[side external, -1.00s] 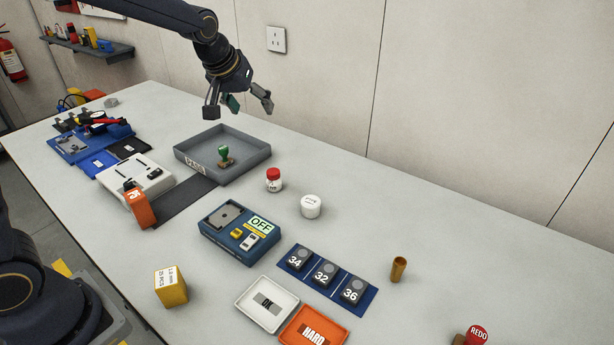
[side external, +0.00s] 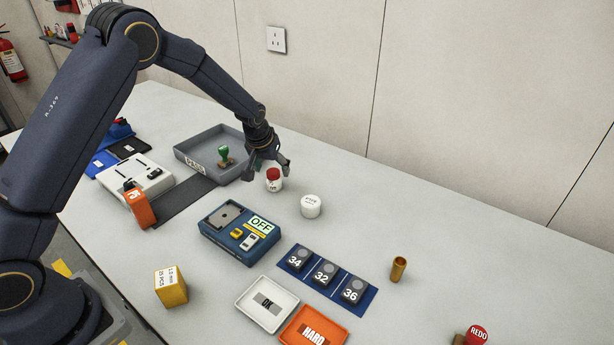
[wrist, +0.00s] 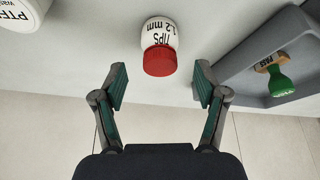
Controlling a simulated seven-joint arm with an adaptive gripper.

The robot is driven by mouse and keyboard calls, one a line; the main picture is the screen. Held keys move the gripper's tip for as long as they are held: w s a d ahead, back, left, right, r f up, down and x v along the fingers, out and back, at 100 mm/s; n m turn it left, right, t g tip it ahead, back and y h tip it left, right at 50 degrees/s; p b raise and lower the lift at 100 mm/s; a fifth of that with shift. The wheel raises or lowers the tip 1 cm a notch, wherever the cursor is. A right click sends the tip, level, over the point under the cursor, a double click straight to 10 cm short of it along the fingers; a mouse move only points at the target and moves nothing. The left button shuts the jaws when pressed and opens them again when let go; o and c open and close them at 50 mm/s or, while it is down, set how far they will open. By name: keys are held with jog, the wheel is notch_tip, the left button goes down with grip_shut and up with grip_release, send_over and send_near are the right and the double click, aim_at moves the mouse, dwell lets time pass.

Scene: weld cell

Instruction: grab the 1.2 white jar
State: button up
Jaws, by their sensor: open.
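The 1.2 mm jar (side external: 274,184) is white with a red lid and stands upright on the table, right of the grey tray. In the wrist view the jar (wrist: 160,45) shows its "TIPS 1.2 mm" label and lies ahead of the fingertips, roughly centred between them. My gripper (side external: 269,168) is open and empty, close beside the jar's lid in the side view. In the wrist view my gripper (wrist: 160,82) has its two fingers spread wide, with the jar just beyond the fingertips. I cannot tell whether a finger touches the jar.
A blue device marked OFF (side external: 228,245) lies in front. Bare table lies behind the tub, toward the wall.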

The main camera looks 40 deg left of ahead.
aim_at(273, 171)
jog(key=x, duration=0.5)
jog(key=shift+a+f, duration=0.1)
jog(key=shift+c, duration=0.5)
jog(key=c, duration=1.2)
